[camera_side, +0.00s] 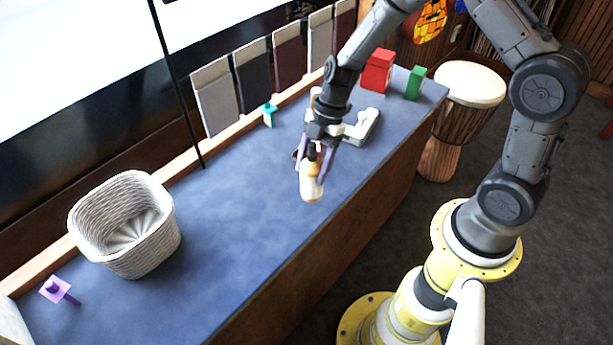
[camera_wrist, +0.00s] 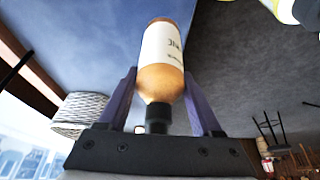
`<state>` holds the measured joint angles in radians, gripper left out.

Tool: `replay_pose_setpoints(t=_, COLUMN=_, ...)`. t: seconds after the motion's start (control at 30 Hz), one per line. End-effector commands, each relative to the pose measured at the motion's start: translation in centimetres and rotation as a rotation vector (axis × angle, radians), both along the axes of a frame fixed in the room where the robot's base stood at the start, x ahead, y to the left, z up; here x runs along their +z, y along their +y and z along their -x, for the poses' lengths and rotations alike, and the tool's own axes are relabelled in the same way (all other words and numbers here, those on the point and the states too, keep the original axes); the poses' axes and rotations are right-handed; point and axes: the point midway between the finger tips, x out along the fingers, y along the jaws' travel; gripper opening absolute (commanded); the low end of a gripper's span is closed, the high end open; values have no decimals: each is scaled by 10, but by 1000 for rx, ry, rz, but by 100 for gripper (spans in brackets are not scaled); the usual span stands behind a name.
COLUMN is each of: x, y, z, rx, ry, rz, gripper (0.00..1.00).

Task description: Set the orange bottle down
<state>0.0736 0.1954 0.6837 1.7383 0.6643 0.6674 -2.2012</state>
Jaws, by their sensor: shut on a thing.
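The orange bottle (camera_side: 312,182) has a white label and a dark cap. My gripper (camera_side: 315,165) is shut on it, with the purple fingers on either side. In the side view the bottle hangs cap-up below my wrist, over the blue counter (camera_side: 235,215) near its front edge. I cannot tell whether its base touches the counter. In the wrist view the bottle (camera_wrist: 163,62) stands out between the two fingers (camera_wrist: 160,95), with its dark cap nearest the palm.
A white woven basket (camera_side: 125,222) stands at the left on the counter. A white device (camera_side: 358,128), a red box (camera_side: 377,71) and a green box (camera_side: 414,82) are at the far right. A teal stand (camera_side: 269,113) and a purple one (camera_side: 58,290) are on the counter. The middle is clear.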

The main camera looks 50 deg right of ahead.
Motion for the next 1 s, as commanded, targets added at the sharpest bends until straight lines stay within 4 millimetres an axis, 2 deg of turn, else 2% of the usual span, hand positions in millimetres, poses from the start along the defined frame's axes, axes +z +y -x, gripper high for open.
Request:
replay_pose_setpoints(t=0.3, x=-17, y=2, z=-15, rx=0, ry=-2, rz=0, gripper=0)
replay_pose_setpoints(t=0.53, x=-46, y=2, z=-15, rx=-1, ry=-1, rz=0, gripper=0)
replay_pose_setpoints(t=0.93, x=-51, y=2, z=-15, rx=-1, ry=-3, rz=0, gripper=0)
replay_pose_setpoints(t=0.97, x=-50, y=2, z=-15, rx=-1, ry=-2, rz=0, gripper=72)
replay_pose_setpoints(t=1.0, x=-50, y=2, z=-15, rx=-1, ry=-2, rz=0, gripper=79)
